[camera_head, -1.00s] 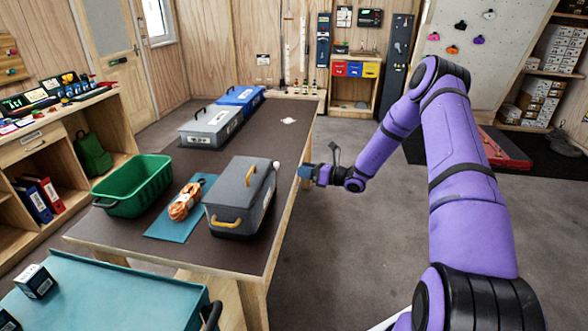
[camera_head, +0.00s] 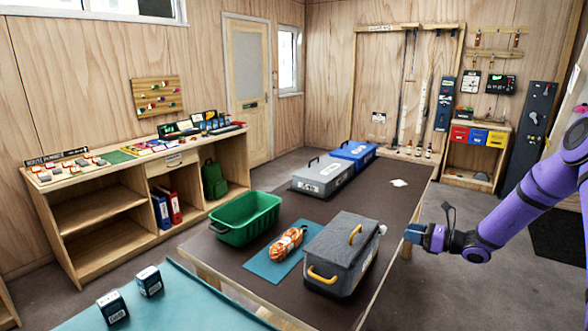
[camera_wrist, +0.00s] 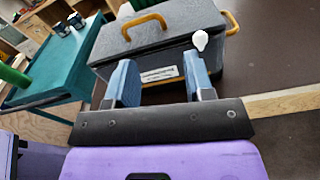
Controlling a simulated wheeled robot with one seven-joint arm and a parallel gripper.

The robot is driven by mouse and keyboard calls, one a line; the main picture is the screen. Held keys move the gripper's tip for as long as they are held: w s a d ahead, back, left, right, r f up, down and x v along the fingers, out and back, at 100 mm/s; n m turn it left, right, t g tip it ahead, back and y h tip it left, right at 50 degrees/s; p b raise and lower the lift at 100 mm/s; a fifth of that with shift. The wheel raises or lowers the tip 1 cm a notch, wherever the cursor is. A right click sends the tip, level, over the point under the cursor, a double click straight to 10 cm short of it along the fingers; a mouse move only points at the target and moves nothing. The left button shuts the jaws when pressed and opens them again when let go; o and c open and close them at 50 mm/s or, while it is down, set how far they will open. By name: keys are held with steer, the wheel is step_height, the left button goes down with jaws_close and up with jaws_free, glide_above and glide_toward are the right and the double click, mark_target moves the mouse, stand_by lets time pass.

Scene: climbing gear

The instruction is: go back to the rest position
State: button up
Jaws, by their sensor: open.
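My gripper (camera_head: 412,234) is at the end of my purple arm, to the right of the brown table (camera_head: 405,205) in the head view. In the wrist view my gripper (camera_wrist: 160,82) has its two blue-grey fingers apart, with nothing between them. The grey lidded box (camera_head: 342,262) with yellow handles stands on the table just left of my gripper, apart from it. Its lid is closed. The grey box also shows beyond the fingers in the wrist view (camera_wrist: 120,42), with a white knob (camera_wrist: 200,40) at its near side.
On the table are a green bin (camera_head: 246,222), an orange rope bundle (camera_head: 286,243) on a blue mat (camera_head: 262,268), a grey case (camera_head: 322,178) and a blue case (camera_head: 354,153). A teal-topped table (camera_head: 185,305) with small boxes is in front. Floor right of the table is open.

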steer(key=s+a+r+n+g+h, duration=0.2)
steer(key=s+a+r+n+g, duration=0.1)
steer(key=s+a+r+n, duration=0.25)
steer(key=s+a+r+n+g+h, duration=0.1)
steer(key=s+a+r+n+g, duration=0.2)
steer(key=s+r+n, duration=0.35)
steer(key=s+a+r+n+g+h, duration=0.2)
steer(key=s+a+r+n+g, duration=0.15)
steer(key=s+r, duration=0.5)
steer(key=s+d+r+n+t+h, duration=0.1)
steer(key=s+r+n+h, duration=0.3)
steer(key=s, duration=0.7)
steer(key=s+d+r+n+t+h, duration=0.1)
steer(key=s+r+n+t+h, duration=0.2)
steer(key=s, duration=0.9)
step_height(320, 180, up, 4)
steer(key=n+h, duration=0.1)
steer(key=n, duration=0.3)
steer(key=shift+d+f+t+h, duration=0.2)
steer(key=shift+d+t+h, duration=0.15)
steer(key=shift+h, duration=0.05)
steer(key=shift+c, duration=0.7)
